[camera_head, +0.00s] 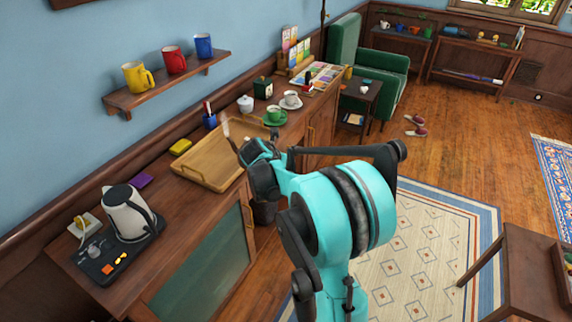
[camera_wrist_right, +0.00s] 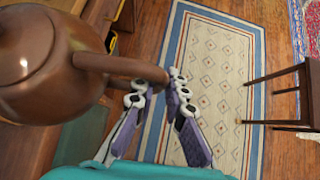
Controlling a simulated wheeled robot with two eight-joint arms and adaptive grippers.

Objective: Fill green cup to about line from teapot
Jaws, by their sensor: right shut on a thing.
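The brown teapot (camera_wrist_right: 40,85) fills the left of the right wrist view, its lid at the upper left. My right gripper (camera_wrist_right: 160,95) is shut on the teapot's handle (camera_wrist_right: 118,65), to the right of the body. In the head view, my right gripper (camera_head: 258,150) is over the sideboard by the wooden tray; it and the arm largely hide the teapot. The green cup (camera_head: 275,113) stands upright on a green saucer, behind and slightly right of the gripper. Its inside and any line are too small to read. My left gripper is not in view.
The wooden tray (camera_head: 205,168) lies on the sideboard (camera_head: 185,218). A white cup (camera_head: 291,98), a white sugar bowl (camera_head: 245,103) and a blue pen holder (camera_head: 209,121) stand nearby. A white kettle (camera_head: 125,212) stands at the near left. Colored mugs sit on the wall shelf (camera_head: 165,88).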

